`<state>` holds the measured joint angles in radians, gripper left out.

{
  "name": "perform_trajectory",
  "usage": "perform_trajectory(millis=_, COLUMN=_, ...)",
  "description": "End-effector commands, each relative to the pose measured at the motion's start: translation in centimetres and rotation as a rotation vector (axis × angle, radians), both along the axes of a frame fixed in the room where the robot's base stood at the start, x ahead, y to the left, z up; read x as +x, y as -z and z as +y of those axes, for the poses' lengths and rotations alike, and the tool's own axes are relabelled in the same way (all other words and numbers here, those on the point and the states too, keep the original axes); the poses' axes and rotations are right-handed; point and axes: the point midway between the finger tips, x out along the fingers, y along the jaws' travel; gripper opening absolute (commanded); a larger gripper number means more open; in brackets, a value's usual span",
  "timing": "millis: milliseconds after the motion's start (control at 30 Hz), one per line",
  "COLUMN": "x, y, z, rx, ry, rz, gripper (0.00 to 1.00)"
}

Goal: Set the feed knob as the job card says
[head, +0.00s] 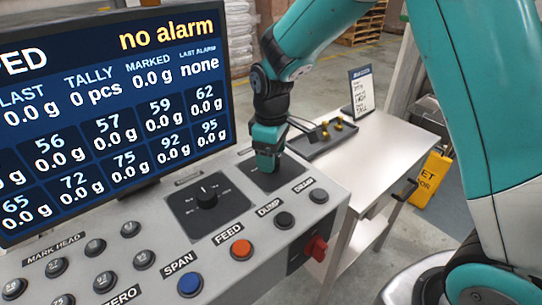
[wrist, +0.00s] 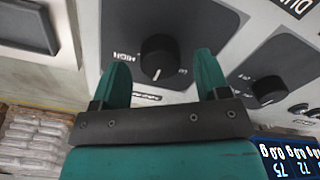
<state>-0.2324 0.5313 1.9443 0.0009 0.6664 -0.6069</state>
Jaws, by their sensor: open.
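My gripper (head: 267,164) points down over the right dial plate of the console and hides that plate's knob in the head view. In the wrist view my gripper (wrist: 161,62) is open, with a black knob (wrist: 159,56) between its fingers and a gap on each side. That knob has a white pointer line, and "HIGH" is printed beside its dial. A second black knob (head: 207,193) sits on the dial plate to the left; it also shows in the wrist view (wrist: 268,90). The dial name strips are too small to read. A standing card (head: 361,92) has illegible lines.
A large screen (head: 110,110) stands at the left. A side table (head: 375,140) holds a dark tray (head: 318,142) with small brass pieces.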

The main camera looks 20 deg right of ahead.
Motion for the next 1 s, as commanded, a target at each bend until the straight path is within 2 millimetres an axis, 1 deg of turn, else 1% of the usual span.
perform_trajectory(millis=100, x=-0.03, y=0.97, z=0.00, rx=0.000, ry=0.000, rz=0.001, gripper=0.69)
perform_trajectory(millis=200, x=-0.01, y=1.35, z=0.00, rx=0.000, ry=0.000, rz=0.000, gripper=0.69)
perform_trajectory(millis=433, x=-0.01, y=1.41, z=0.01, rx=0.000, ry=0.000, rz=-0.001, gripper=0.69)
perform_trajectory(millis=467, x=-0.01, y=1.40, z=0.01, rx=0.000, ry=0.000, rz=-0.001, gripper=0.66)
perform_trajectory(millis=500, x=-0.01, y=1.40, z=0.01, rx=0.000, ry=0.000, rz=-0.001, gripper=0.57)
perform_trajectory(millis=567, x=-0.01, y=1.39, z=0.01, rx=0.000, ry=0.000, rz=-0.001, gripper=0.43)
perform_trajectory(millis=600, x=-0.01, y=1.39, z=0.01, rx=0.001, ry=0.000, rz=-0.001, gripper=0.34)
perform_trajectory(millis=667, x=-0.01, y=1.38, z=0.01, rx=0.000, ry=0.000, rz=-0.001, gripper=0.20)
perform_trajectory(millis=1000, x=0.00, y=1.32, z=0.01, rx=0.001, ry=0.035, rz=-0.001, gripper=0.20)
